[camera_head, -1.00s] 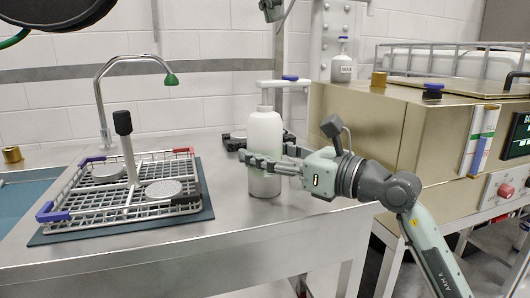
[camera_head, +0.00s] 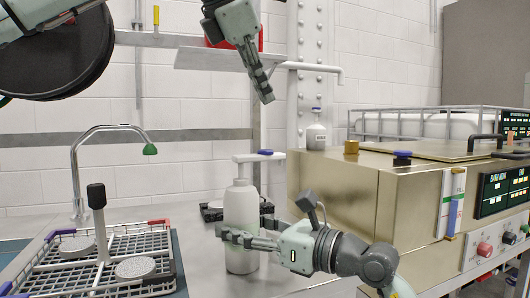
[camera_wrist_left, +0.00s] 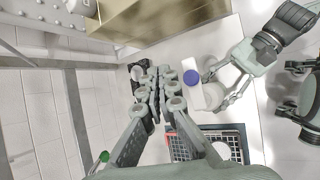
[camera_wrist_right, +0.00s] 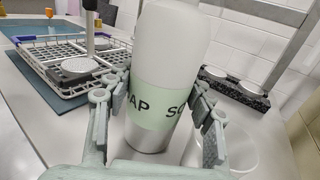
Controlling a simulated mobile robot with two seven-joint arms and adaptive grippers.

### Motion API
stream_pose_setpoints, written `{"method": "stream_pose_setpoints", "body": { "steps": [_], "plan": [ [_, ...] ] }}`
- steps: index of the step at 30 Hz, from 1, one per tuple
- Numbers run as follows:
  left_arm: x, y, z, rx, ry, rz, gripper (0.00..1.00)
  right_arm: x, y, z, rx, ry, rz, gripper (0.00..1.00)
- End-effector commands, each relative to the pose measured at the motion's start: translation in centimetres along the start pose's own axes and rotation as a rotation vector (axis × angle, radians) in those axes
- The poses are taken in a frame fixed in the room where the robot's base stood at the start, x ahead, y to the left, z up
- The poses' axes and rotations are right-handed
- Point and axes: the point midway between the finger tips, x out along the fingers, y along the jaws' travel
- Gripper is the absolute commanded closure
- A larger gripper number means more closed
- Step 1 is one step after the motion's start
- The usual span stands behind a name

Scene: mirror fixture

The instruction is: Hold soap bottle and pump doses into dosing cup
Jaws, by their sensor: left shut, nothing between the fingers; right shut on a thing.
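The soap bottle (camera_head: 241,208) stands upright at the sink bench's front right. It is white with a pale green label, a white pump spout and a blue pump top (camera_head: 265,152). My right gripper (camera_head: 232,236) is shut around its body, one finger on each side of the label in the right wrist view (camera_wrist_right: 160,118). My left gripper (camera_head: 266,98) is shut and empty, pointing down above the bottle and apart from it. The left wrist view shows the blue top (camera_wrist_left: 191,77) beside its fingers. A faint clear round outline (camera_wrist_right: 236,150) lies beside the bottle; I cannot tell whether it is the dosing cup.
A wire rack (camera_head: 75,270) stands left of the bottle, with a tap (camera_head: 78,165) behind it. A dark tray (camera_head: 211,213) with round pads is behind the bottle.

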Motion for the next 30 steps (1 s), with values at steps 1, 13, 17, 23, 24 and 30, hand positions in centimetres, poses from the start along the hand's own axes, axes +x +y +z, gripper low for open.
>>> {"method": "stream_pose_setpoints", "body": {
  "steps": [1,13,17,23,24,30],
  "plan": [
    [-0.6,0.2,0.3,0.016,-0.028,0.029,1.00,0.0,0.0,-0.1,0.000,0.001,0.000,0.90],
    [-1.7,0.7,1.0,0.037,-0.069,0.084,1.00,0.0,0.0,0.0,0.000,0.001,0.000,0.90],
    [-1.5,0.6,0.9,0.037,-0.068,0.083,1.00,0.0,0.0,-0.1,0.000,0.001,0.000,0.90],
    [-0.2,-0.1,0.0,0.037,-0.067,0.083,1.00,0.0,0.0,0.0,0.000,0.001,-0.001,0.90],
    [0.3,-0.4,-0.3,0.037,-0.067,0.082,1.00,0.0,0.0,0.0,0.000,0.001,-0.001,0.90],
    [2.5,-1.7,-1.7,0.037,-0.066,0.081,1.00,0.0,0.0,0.0,0.000,0.001,-0.001,0.90]
  ]
}}
